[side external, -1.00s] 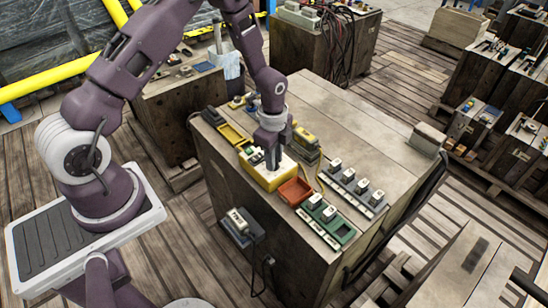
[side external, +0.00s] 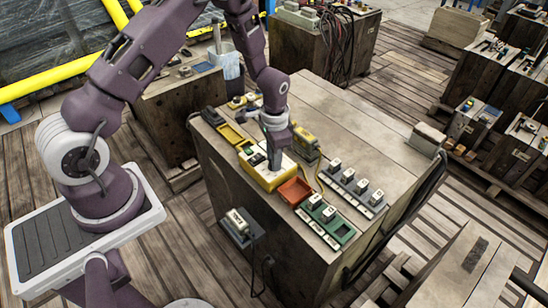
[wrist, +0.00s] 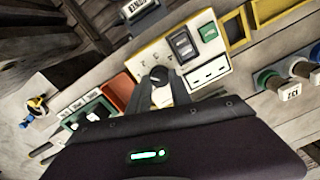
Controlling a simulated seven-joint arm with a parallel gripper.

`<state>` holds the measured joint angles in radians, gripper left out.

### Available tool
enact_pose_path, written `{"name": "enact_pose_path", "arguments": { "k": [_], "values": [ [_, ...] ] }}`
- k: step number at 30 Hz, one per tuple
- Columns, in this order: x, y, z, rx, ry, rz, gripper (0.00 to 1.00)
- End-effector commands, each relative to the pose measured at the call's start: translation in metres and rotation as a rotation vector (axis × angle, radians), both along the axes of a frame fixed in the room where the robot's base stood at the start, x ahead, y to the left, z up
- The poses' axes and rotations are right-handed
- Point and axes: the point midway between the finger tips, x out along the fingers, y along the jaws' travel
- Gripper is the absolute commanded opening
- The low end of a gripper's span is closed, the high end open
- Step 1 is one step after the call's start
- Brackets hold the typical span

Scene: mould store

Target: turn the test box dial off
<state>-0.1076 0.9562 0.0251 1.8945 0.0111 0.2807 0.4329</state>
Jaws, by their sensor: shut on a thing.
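The test box (side external: 258,178) is a yellow box with a pale top, standing near the left edge of the wooden bench top. In the wrist view its pale face (wrist: 153,57) carries a black switch (wrist: 183,46), a green piece (wrist: 208,33) and a white slotted strip (wrist: 207,73). My gripper (side external: 274,167) points down onto the box's top; it also shows in the wrist view (wrist: 161,92). It is shut on the dial (wrist: 159,76), which the fingers mostly hide. I cannot read the dial's pointer or its marks.
An orange-red tray (side external: 295,191) and a green block with white pieces (side external: 327,226) sit close to the box. A yellow tray (side external: 231,134) lies behind it, and a yellow device (side external: 304,141) stands beside it. The right part of the bench top is mostly clear.

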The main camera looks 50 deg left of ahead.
Motion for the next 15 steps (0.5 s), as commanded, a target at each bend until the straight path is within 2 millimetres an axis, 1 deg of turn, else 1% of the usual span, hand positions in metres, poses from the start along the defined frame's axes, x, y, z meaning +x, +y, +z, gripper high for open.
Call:
{"name": "enact_pose_path", "arguments": {
  "k": [15],
  "values": [
    [0.0018,0.0003,0.0011,-0.001,-0.003,0.486,0.0]
  ]
}}
